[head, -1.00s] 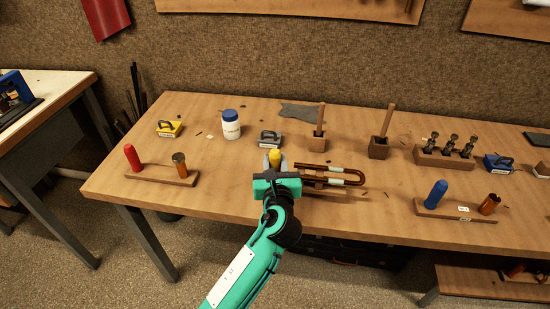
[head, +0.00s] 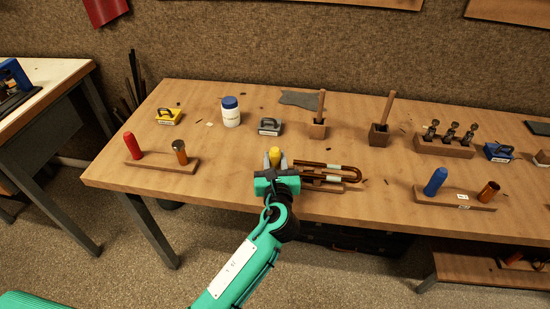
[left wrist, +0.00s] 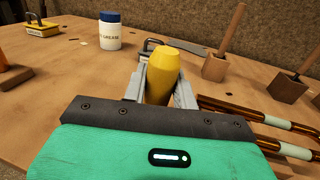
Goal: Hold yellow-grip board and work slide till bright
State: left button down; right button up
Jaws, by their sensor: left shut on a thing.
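The yellow-grip board shows its upright yellow grip (head: 275,155) near the table's front edge. My left gripper (head: 276,163) is shut around this grip, which also stands between the fingers in the left wrist view (left wrist: 161,79). The brass slide (head: 341,167), a U-shaped tube with pale bands, lies to the right of the gripper. Its two tubes also show at the right of the left wrist view (left wrist: 235,107). The wrist housing hides the board's near part and the slide's left ends. My right gripper is not in view.
Behind the grip are a grey-handled block (head: 270,126), a grease jar (head: 231,112) and a wooden holder (head: 317,130). A red-grip board (head: 133,146) stands left, a blue-grip board (head: 435,181) right. A valve rack (head: 444,148) stands back right. Bare table lies between the slide and the blue-grip board.

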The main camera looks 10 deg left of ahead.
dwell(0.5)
pick_arm(q)
jog(key=c, duration=1.2)
grip_release()
jog(key=shift+f, duration=0.1)
jog(key=c, duration=0.9)
jog(key=shift+o, duration=0.2)
